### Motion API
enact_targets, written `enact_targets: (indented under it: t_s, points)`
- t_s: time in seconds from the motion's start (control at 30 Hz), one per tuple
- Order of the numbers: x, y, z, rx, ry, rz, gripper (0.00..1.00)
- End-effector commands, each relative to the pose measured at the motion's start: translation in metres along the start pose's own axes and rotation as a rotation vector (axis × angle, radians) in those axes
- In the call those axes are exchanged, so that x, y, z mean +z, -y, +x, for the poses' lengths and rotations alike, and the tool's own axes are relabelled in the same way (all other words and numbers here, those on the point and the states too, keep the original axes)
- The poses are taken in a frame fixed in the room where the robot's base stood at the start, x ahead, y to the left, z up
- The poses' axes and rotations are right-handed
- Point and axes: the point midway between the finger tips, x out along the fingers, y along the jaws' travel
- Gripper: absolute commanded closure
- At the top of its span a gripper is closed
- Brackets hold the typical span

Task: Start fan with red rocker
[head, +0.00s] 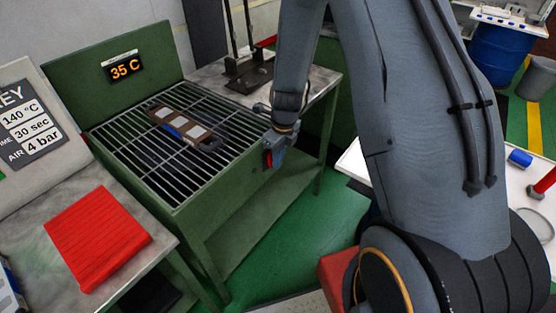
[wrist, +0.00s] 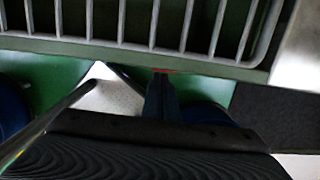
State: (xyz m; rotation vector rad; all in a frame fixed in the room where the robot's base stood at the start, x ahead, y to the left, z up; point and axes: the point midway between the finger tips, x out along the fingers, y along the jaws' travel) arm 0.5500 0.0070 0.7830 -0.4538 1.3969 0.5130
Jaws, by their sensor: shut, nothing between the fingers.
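The red rocker (head: 268,159) is on the side of the green cooling bench (head: 230,173), near its right corner. My gripper (head: 277,150) is shut and empty, right beside the rocker, and partly covers it. In the wrist view the shut fingers (wrist: 162,95) point at the bench edge, and a thin strip of the red rocker (wrist: 166,71) shows just beyond their tips. I cannot tell whether the fingertips touch it. The fan itself is not visible.
A brown mould with pale plates (head: 180,125) lies on the bench grate (head: 122,152). A display (head: 124,68) behind reads 35 C. A red ribbed mat (head: 97,238) lies on the left table. A black stand (head: 248,72) is behind. Green floor (head: 285,250) is open in front.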

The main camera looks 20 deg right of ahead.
Motion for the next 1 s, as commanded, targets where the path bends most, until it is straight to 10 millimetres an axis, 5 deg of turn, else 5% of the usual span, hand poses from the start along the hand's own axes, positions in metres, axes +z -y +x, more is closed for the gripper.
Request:
enact_targets:
  t_s: [1.0]
  points:
    - [0.007, 0.000, -0.013, 0.000, 0.000, 0.000, 1.00]
